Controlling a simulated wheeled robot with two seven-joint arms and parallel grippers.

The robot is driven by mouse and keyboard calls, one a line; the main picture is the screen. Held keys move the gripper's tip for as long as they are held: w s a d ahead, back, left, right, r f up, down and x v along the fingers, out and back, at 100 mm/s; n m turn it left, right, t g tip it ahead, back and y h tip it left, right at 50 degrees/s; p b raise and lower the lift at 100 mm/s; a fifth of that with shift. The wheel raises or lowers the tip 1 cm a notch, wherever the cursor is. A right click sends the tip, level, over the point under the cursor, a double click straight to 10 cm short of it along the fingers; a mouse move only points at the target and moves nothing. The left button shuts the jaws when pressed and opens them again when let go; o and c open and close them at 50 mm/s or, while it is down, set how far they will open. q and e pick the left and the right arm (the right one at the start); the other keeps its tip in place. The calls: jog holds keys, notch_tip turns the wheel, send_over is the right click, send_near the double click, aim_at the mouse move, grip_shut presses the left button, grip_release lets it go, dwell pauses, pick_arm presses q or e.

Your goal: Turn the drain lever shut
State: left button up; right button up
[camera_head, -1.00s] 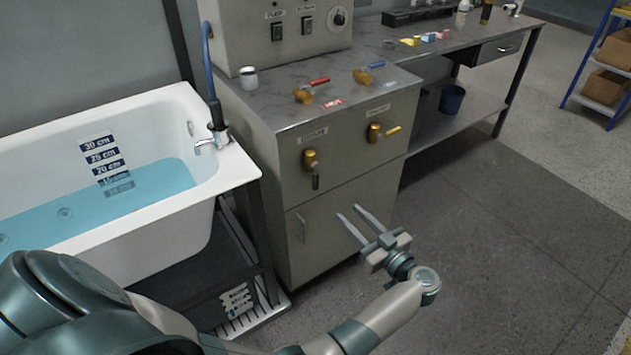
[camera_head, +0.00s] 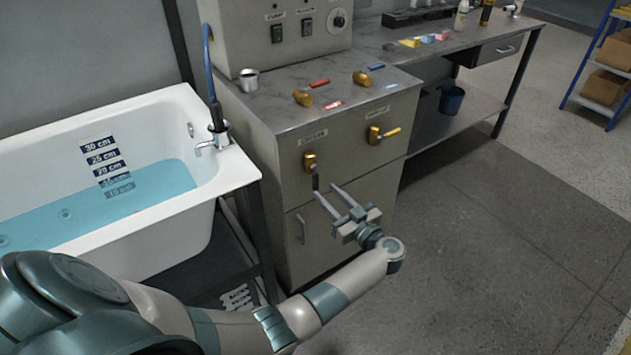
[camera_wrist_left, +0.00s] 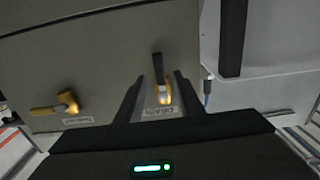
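The drain lever (camera_head: 310,162) is a brass valve on the left of the cabinet's front face, with a dark handle hanging straight down. It also shows in the left wrist view (camera_wrist_left: 162,90), where the picture is turned over and the dark handle points up. My left gripper (camera_head: 328,191) is open and empty, in front of the cabinet just below and right of the handle's lower end. In the left wrist view the lever appears between the two fingers (camera_wrist_left: 158,78); I see no contact. My right gripper is out of view.
A second brass valve with a yellow handle (camera_head: 385,134) sits to the right on the same face. A cabinet door handle (camera_head: 301,229) is below left. The bathtub (camera_head: 225,170) with blue water stands left. Floor to the right is clear.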

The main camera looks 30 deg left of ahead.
aim_at(317, 183)
pick_arm(q)
jog(key=x, duration=0.7)
grip_shut()
